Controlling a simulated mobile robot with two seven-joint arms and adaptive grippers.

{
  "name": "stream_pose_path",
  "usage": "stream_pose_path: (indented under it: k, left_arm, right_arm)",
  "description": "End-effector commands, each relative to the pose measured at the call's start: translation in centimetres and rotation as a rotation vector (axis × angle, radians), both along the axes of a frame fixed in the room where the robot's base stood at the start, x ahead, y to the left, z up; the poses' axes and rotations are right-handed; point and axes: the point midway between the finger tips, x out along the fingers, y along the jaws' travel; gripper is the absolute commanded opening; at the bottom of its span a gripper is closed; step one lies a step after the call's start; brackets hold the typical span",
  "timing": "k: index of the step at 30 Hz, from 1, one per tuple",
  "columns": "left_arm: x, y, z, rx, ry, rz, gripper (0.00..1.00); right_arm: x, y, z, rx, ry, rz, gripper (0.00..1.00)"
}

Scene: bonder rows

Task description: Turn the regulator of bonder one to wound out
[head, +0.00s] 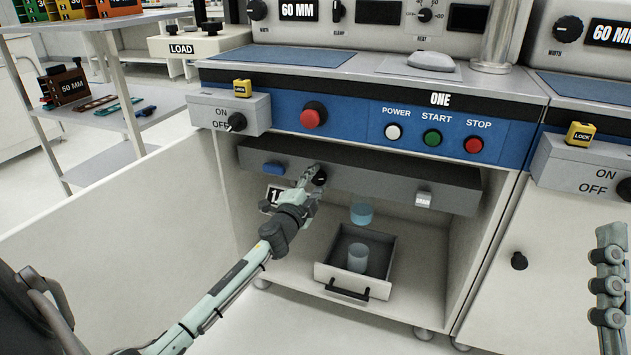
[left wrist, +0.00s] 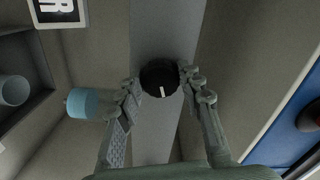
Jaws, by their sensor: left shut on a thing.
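The regulator is a round black knob (head: 320,178) on the front of the grey unit (head: 400,182) in the open bay under bonder one. My left gripper (head: 313,177) reaches it from the lower left. In the left wrist view the knob (left wrist: 159,74) shows a short white mark that points down in the picture, slightly right. The two fingers of my left gripper (left wrist: 158,85) are on either side of the knob, shut on it. In the head view the fingers partly cover the knob.
An open drawer (head: 325,277) holding a clear cup (head: 358,258) is below, with a blue cylinder (head: 361,213) hanging above. A blue piece (head: 274,168) and a metal knob (head: 423,199) flank the unit. The open door (head: 120,240) stands at left; my right arm is at the right edge.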

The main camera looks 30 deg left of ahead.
Motion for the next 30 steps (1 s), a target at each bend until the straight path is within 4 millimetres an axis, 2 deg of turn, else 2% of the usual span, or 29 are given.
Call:
stream_pose_path:
  k: [12, 30]
  left_arm:
    - [-0.04, 0.02, -0.02, 0.257, 0.063, 0.000, 0.08]
    - [-0.05, 0.02, -0.03, 0.326, 0.080, -0.001, 0.08]
  right_arm:
    - [0.14, 0.15, -0.41, -0.008, 0.026, 0.003, 0.40]
    - [0.15, 0.17, -0.46, -0.010, 0.029, 0.003, 0.40]
